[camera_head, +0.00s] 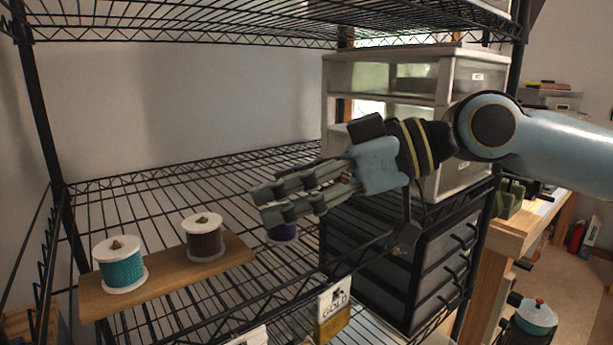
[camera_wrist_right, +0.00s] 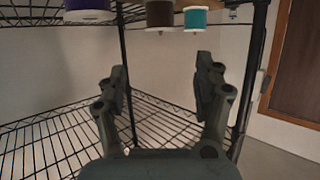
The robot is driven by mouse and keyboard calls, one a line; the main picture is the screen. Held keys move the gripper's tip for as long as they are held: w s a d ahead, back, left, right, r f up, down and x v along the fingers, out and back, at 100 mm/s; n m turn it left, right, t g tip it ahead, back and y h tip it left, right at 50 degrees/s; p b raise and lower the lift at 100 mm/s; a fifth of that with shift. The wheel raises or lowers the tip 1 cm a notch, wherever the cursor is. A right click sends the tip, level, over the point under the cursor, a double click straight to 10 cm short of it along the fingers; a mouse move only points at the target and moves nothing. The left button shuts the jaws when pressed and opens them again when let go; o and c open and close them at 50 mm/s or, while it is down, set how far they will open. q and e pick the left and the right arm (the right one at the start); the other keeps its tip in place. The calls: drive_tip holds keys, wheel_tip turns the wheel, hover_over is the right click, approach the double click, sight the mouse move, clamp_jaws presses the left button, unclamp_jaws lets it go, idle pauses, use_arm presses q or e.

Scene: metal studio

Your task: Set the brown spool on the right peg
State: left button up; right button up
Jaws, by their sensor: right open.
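The brown spool (camera_head: 205,242), with white rims, stands upright at the right end of the wooden board (camera_head: 165,287). A peg tip shows in its top hole, so it sits around the right peg. A teal spool (camera_head: 122,270) stands around the left peg. My right gripper (camera_head: 264,205) is open and empty, to the right of the brown spool and apart from it. In the right wrist view its fingers (camera_wrist_right: 162,82) are spread, with the brown spool (camera_wrist_right: 160,14) at the top edge. My left gripper is not in view.
The wire shelf (camera_head: 150,195) has free room behind the board. Drawer units (camera_head: 455,75) stand at the right. A box marked GOLD (camera_head: 333,312) is at the front.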

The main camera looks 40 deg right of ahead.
drive_tip(key=shift+p+v, duration=0.8)
drive_tip(key=shift+v, duration=0.4)
drive_tip(key=shift+r, duration=0.1)
